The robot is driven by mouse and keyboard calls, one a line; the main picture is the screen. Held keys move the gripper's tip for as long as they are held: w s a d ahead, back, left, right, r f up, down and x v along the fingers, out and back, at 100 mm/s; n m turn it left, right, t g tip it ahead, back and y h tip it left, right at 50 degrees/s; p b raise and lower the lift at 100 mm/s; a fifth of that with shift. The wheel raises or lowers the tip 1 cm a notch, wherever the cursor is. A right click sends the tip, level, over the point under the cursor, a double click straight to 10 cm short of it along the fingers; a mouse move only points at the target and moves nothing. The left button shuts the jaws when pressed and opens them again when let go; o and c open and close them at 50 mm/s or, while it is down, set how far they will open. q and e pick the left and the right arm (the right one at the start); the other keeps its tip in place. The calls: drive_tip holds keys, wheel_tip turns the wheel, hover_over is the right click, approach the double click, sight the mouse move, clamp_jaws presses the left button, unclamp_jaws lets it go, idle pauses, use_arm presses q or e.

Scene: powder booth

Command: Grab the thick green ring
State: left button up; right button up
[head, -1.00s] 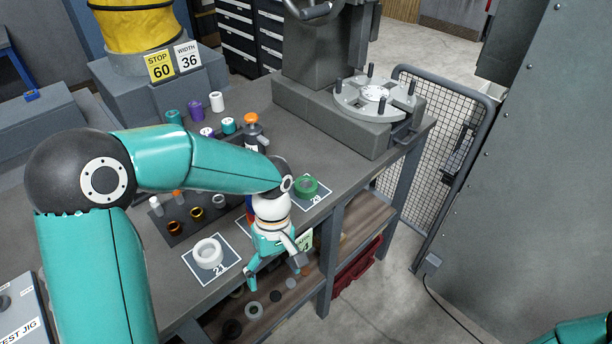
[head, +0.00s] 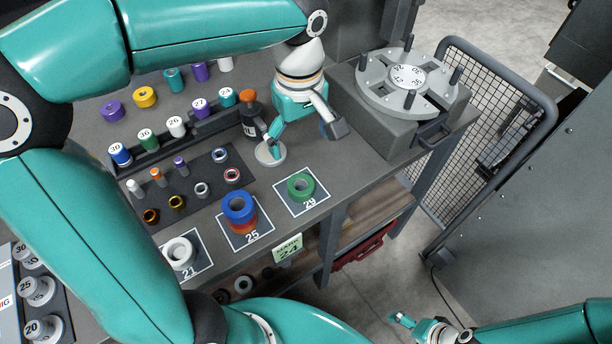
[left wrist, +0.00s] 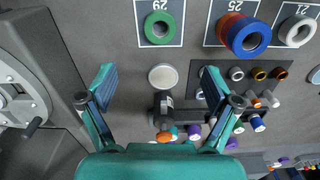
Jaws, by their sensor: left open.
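The thick green ring (head: 300,197) lies flat on the white-edged square marked 29, near the bench's front edge. It also shows in the left wrist view (left wrist: 146,30) at the top, with its dark hole facing the camera. My left gripper (head: 305,140) is open and empty above the bench, behind the ring and apart from it. In the left wrist view its spread fingers (left wrist: 158,77) have a pale disc between them, and the ring lies beyond the tips. My right gripper (head: 418,325) is low at the bottom right, away from the bench; its jaw opening is unclear.
A blue ring (head: 239,203) sits on red and orange ones on square 25, left of the green ring. A white ring (head: 179,264) lies on square 21. A dark bottle with an orange cap (head: 249,100) and a turntable fixture (head: 370,95) stand close to my left gripper.

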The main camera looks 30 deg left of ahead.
use_arm(q)
hover_over(301, 183)
drive_tip(key=s+d, duration=0.1)
drive_tip(key=s, duration=0.1)
wheel_tip(301, 183, down, 10)
drive_tip(key=shift+w+f, duration=0.15)
drive_tip(key=shift+f, duration=0.05)
drive_tip(key=f+p, duration=0.1)
drive_tip(key=f, duration=0.4)
drive_tip(key=shift+w, duration=0.2)
drive_tip(key=shift+w, duration=0.1)
drive_tip(key=c, duration=1.5)
drive_tip(key=shift+o, duration=0.2)
drive_tip(key=shift+r, duration=0.1)
